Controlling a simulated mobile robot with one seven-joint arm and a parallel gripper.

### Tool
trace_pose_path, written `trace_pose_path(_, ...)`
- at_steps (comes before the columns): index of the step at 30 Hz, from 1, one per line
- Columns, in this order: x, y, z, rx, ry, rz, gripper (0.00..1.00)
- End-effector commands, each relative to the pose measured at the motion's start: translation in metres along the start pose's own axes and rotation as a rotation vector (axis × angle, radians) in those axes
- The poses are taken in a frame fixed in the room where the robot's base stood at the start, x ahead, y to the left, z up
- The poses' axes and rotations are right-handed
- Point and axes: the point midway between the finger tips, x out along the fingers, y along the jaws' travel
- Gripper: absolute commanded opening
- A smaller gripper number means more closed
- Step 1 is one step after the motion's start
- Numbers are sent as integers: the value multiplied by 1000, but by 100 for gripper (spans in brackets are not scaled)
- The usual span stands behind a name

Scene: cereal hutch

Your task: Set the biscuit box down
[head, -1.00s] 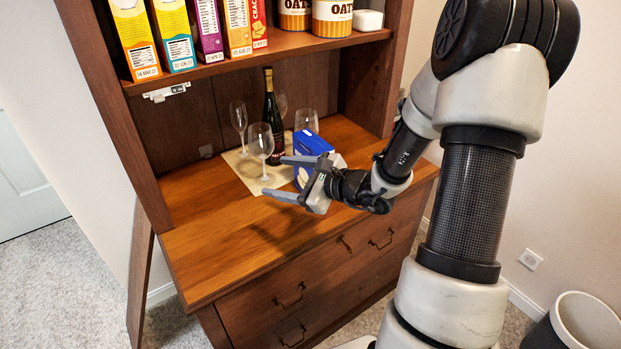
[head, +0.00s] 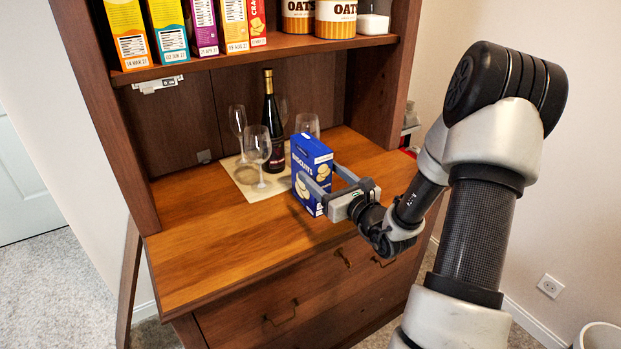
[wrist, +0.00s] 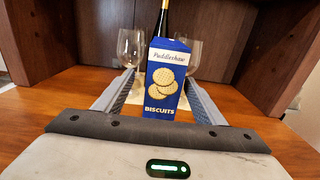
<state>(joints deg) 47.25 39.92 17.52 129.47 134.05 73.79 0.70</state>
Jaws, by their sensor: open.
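The blue biscuit box (head: 311,170) stands upright on the wooden counter (head: 215,240) of the hutch, towards the right. The wrist view shows its front (wrist: 165,80) with a picture of biscuits. My gripper (head: 325,182) is open, with one finger on each side of the box; in the wrist view the fingers (wrist: 161,95) reach along its left and right sides. I cannot tell whether either finger touches it.
A dark wine bottle (head: 271,125) and several glasses, one in front (head: 258,148), stand on a pale mat (head: 246,182) behind and left of the box. Cartons (head: 170,35) and oats canisters (head: 335,18) fill the shelf above. The counter's left side is clear.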

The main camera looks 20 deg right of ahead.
Motion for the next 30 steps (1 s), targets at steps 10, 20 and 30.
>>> trace_pose_path(10, 32, -2, 3, -1, -2, 1, 64)
trace_pose_path(20, 67, -6, 6, 0, 1, 0, 64)
trace_pose_path(30, 67, -6, 7, 0, 1, 0, 40)
